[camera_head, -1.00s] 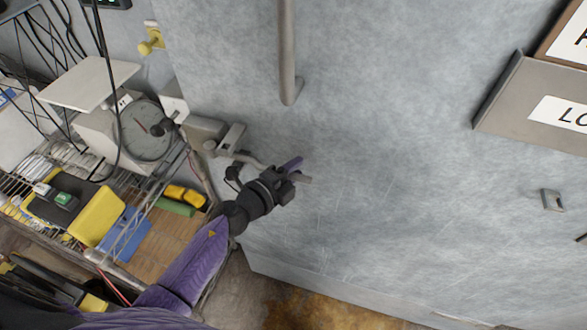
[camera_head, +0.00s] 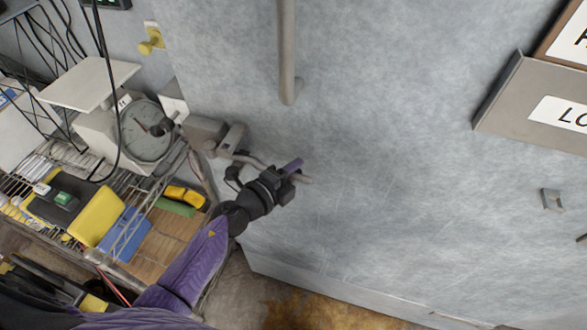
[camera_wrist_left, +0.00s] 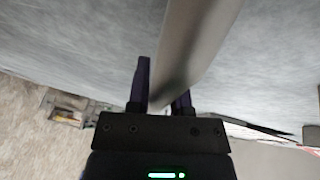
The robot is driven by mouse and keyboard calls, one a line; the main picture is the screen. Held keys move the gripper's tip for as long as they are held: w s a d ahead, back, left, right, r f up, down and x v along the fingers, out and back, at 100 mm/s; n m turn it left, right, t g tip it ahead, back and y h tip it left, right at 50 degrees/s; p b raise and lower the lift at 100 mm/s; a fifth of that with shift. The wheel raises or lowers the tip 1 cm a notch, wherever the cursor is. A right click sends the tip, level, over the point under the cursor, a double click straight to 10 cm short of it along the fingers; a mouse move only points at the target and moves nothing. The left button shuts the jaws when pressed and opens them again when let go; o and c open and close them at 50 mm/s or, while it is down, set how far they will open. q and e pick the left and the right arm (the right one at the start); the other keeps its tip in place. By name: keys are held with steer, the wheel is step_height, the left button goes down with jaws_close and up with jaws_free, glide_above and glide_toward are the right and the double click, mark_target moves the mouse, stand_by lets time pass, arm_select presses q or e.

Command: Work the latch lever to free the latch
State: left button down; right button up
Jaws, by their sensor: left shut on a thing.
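The latch lever is a grey metal bar (camera_head: 247,159) that runs from the latch body (camera_head: 205,133) at the door's left edge toward the right. My left gripper (camera_head: 291,172) is shut on the lever near its free end, and the tip sticks out a little past the fingers. In the left wrist view the lever (camera_wrist_left: 196,40) passes between the two dark purple fingers of my left gripper (camera_wrist_left: 164,92). The fingers partly hide the lever. My right gripper does not show in any view.
The grey freezer door (camera_head: 400,180) fills the middle and right. A vertical door handle (camera_head: 287,50) is above the lever. A dial scale (camera_head: 145,130) stands on a wire shelf at left, with a yellow bin (camera_head: 98,215) and a blue bin (camera_head: 126,235).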

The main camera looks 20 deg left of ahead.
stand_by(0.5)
arm_select(q)
steer(key=s+a+m+g+h+b, duration=0.1)
steer(key=s+m+g+h, duration=0.2)
steer(key=s, duration=0.4)
steer(key=shift+a+m+g+h, duration=0.25)
steer(key=shift+m+g+h, duration=0.15)
steer(key=shift+m+h, duration=0.45)
steer(key=shift+s, duration=0.1)
steer(key=c, duration=0.5)
jaws_free()
steer(key=shift+c, duration=0.2)
steer(key=b+v, duration=0.1)
steer(key=v, duration=0.9)
steer(key=shift+f, duration=0.2)
